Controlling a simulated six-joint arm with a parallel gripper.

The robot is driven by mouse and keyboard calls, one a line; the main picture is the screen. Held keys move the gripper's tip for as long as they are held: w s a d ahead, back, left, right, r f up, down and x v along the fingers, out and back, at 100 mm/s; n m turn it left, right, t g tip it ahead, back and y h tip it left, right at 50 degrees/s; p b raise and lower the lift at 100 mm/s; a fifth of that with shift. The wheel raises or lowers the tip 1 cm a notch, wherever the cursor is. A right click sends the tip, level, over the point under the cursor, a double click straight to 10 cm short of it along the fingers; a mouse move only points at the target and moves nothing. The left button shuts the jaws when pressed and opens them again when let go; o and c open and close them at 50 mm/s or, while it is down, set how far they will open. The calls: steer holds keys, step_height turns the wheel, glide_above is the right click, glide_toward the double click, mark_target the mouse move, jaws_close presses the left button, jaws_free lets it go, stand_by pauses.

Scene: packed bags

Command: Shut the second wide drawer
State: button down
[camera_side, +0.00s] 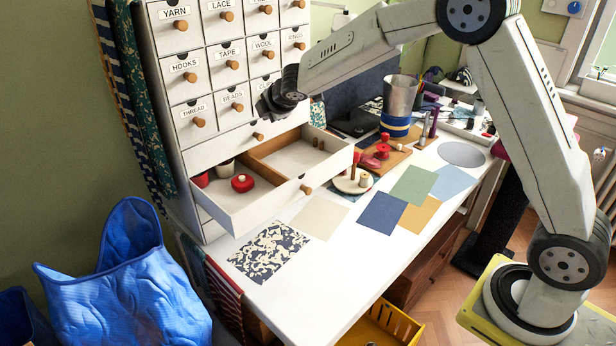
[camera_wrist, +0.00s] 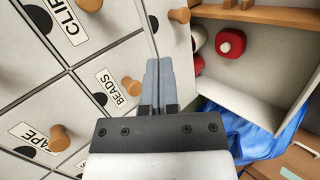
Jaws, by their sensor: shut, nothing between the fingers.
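The white cabinet has a wide drawer (camera_side: 270,206) pulled well out below another wide drawer (camera_side: 205,152) that is shut. The open drawer's front has a wooden knob (camera_side: 306,190). A wooden divider (camera_side: 268,172) splits it; a red item (camera_side: 242,183) and other small things lie in the left part. The drawer's interior also shows at the upper right of the wrist view (camera_wrist: 262,62). My gripper (camera_side: 265,104) is shut and empty, in front of the small drawers near BEADS, above the open drawer. Its fingertips show in the wrist view (camera_wrist: 160,68). No contact is clear.
Small labelled drawers with wooden knobs (camera_side: 199,122) cover the cabinet above. A metal cup (camera_side: 399,95), a wooden board (camera_side: 385,158) and coloured sheets (camera_side: 412,185) lie to the right on the white table (camera_side: 330,270). A blue bag (camera_side: 130,285) stands at the left.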

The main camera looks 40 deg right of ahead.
steer(key=s+d+r+m+t, duration=0.1)
steer(key=d+r+m+t, duration=0.15)
steer(key=d, duration=0.55)
steer(key=s+d+r+m+t, duration=0.1)
steer(key=s+d+r+m, duration=0.1)
steer(key=d+r, duration=0.35)
steer(key=s+d+f+n+g+h, duration=0.15)
steer(key=s+d+f+n, duration=0.25)
steer(key=d+f, duration=0.5)
steer(key=s+d+f+n+g, duration=0.4)
steer(key=d+f, duration=0.3)
steer(key=f, duration=0.4)
steer(key=s+a+f+n+t+y, duration=0.2)
steer(key=s+a+f+n+y, duration=0.4)
steer(key=f, duration=0.5)
steer(key=s+a+r+t+y, duration=0.1)
steer(key=s+a+r+y, duration=0.1)
steer(key=s+a+y, duration=0.2)
steer(key=s+a+r+n+t+y, duration=0.1)
steer(key=s+a+r+t+y, duration=0.1)
steer(key=s+a+y, duration=0.3)
steer(key=a+r+y, duration=0.1)
steer(key=a, duration=0.3)
steer(key=shift+s+a+r, duration=0.15)
steer(key=shift+a+r, duration=0.1)
steer(key=shift+r, duration=0.05)
steer(key=shift+n, duration=0.25)
